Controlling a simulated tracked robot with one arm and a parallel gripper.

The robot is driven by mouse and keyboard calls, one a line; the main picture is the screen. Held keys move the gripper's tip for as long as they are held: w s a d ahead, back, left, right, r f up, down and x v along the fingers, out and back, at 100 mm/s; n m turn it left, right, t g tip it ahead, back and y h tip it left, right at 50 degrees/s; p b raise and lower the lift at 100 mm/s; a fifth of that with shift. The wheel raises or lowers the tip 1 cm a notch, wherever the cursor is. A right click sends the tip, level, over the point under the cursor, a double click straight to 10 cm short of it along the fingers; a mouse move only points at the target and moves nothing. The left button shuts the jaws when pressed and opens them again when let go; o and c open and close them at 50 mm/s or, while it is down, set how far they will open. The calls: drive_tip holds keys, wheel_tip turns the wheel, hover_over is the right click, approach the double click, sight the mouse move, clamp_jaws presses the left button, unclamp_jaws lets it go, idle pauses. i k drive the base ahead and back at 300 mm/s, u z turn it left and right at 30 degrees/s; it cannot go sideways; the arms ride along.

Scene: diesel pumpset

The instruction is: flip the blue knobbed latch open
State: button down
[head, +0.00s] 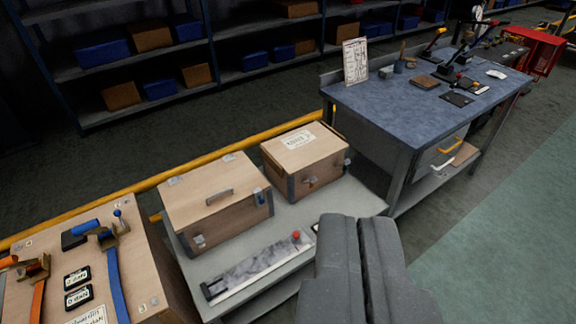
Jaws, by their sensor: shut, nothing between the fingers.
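A second wooden box (303,155) and a grey plate with a red knob (260,265) share the low grey table (345,200). A blue-topped workbench (400,110) with tools stands behind. Shelves (100,65) line the back. Green floor (500,230) is clear at right.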

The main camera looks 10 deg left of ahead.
sight(260, 200)
drive_tip(key=z, duration=0.1)
drive_tip(key=i, duration=1.55)
drive_tip(key=u, duration=0.3)
